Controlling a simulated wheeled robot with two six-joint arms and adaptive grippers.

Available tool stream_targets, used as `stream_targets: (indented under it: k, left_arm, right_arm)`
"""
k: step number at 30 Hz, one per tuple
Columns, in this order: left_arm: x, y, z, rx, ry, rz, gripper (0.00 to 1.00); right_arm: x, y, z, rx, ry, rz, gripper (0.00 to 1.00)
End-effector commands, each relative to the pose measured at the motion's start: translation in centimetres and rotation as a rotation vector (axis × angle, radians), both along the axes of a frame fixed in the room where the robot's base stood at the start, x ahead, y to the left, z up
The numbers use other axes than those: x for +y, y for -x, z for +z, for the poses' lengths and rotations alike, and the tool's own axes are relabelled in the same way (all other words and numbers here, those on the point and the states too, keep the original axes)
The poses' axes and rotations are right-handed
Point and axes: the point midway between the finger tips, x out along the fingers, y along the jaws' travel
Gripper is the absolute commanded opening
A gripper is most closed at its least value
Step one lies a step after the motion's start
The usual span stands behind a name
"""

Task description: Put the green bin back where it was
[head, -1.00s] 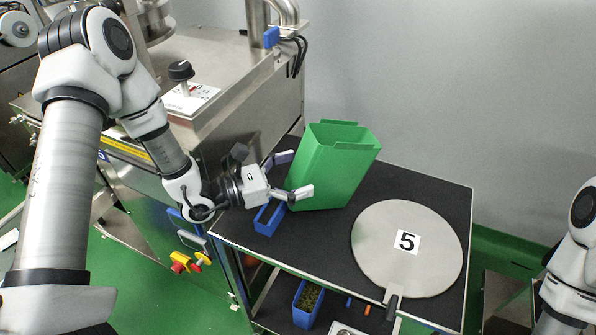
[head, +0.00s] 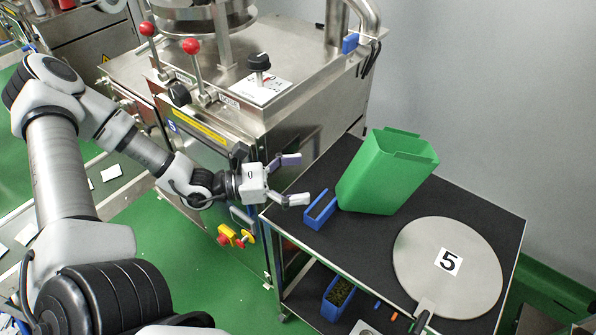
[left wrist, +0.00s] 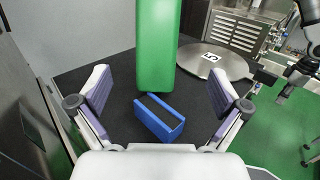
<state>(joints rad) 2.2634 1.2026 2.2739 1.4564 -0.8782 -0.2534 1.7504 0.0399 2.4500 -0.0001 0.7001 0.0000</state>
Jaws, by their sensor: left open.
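The green bin (head: 388,172) stands on the black-topped cart (head: 360,262), leaning somewhat in the head view, its open top up. It also shows upright in the left wrist view (left wrist: 158,45). A small blue tray (head: 320,210) lies just left of its base; it shows in the left wrist view (left wrist: 158,117) before the bin. My left gripper (head: 294,180) is open and empty, left of the bin with a clear gap, near the cart's left edge. My right gripper (left wrist: 287,90) shows small and dark at the right of the left wrist view; its jaws are unclear.
A round grey plate marked 5 (head: 447,268) lies on the cart right of the bin. A steel machine (head: 250,95) stands behind and left of the cart. A blue container with dark leaves (head: 338,299) sits on the lower shelf. Green floor (head: 190,270) is open at the left.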

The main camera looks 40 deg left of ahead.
Motion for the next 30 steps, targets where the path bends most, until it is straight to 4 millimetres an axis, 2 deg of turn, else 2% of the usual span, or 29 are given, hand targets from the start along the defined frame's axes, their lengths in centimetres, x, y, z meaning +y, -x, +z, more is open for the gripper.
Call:
stream_targets:
  k: [2, 4, 5, 7, 8, 9, 11, 12, 15, 18, 21, 23, 26, 30]
  left_arm:
    - [0.2, 0.3, 0.0, 0.002, -0.004, -0.002, 0.99]
    - [-0.6, 1.0, -0.8, 0.019, -0.041, -0.047, 0.99]
    - [-1.3, 1.6, -1.5, 0.034, -0.075, -0.088, 0.99]
    - [-3.7, 4.1, -4.3, 0.089, -0.21, -0.245, 0.99]
    - [-4.8, 5.8, -6.1, 0.12, -0.295, -0.34, 0.99]
    - [-5.8, 8.6, -8.8, 0.161, -0.43, -0.488, 0.99]
    - [-6.1, 13.3, -13.0, 0.208, -0.665, -0.736, 0.99]
    - [-5.2, 16.1, -15.6, 0.213, -0.828, -0.9, 0.99]
    - [-1.4, 20.6, -20.5, 0.108, -1.244, -1.297, 0.99]
    - [0.4, 20.5, -23.3, -0.18, -1.56, -1.573, 0.99]
    - [-1.0, 19.2, -24.7, -0.496, -1.708, -1.686, 0.99]
    - [-2.2, 18.8, -25.0, -0.629, -1.738, -1.706, 0.99]
    - [-3.2, 18.5, -25.2, -0.722, -1.755, -1.707, 0.99]
    - [-3.2, 18.4, -25.2, -0.725, -1.759, -1.703, 0.99]
  right_arm:
    - [0.0, 0.0, 0.3, 0.0, 0.0, 0.0, 0.4]
    - [0.0, 0.0, 0.3, 0.0, 0.0, 0.0, 0.4]
    - [0.0, 0.0, 0.3, 0.0, 0.0, 0.0, 0.4]
    - [0.0, 0.0, 0.3, 0.0, 0.0, 0.0, 0.4]
    - [0.0, 0.0, 0.3, 0.0, 0.0, 0.0, 0.4]
    - [0.0, 0.0, 0.3, 0.001, 0.0, 0.0, 0.4]
    - [0.0, 0.0, 0.2, 0.001, 0.0, 0.0, 0.4]
    - [0.0, 0.0, 0.2, 0.001, 0.0, 0.0, 0.4]
    - [0.0, 0.0, 0.2, 0.0, 0.0, 0.0, 0.4]
    - [0.0, 0.0, 0.2, 0.0, 0.0, 0.0, 0.4]
    - [0.0, 0.0, 0.3, 0.0, 0.0, 0.0, 0.4]
    - [0.0, 0.0, 0.3, 0.0, 0.0, 0.0, 0.4]
    - [0.0, 0.0, 0.3, 0.0, 0.0, 0.0, 0.4]
    - [0.0, 0.0, 0.3, 0.001, 0.0, 0.0, 0.4]
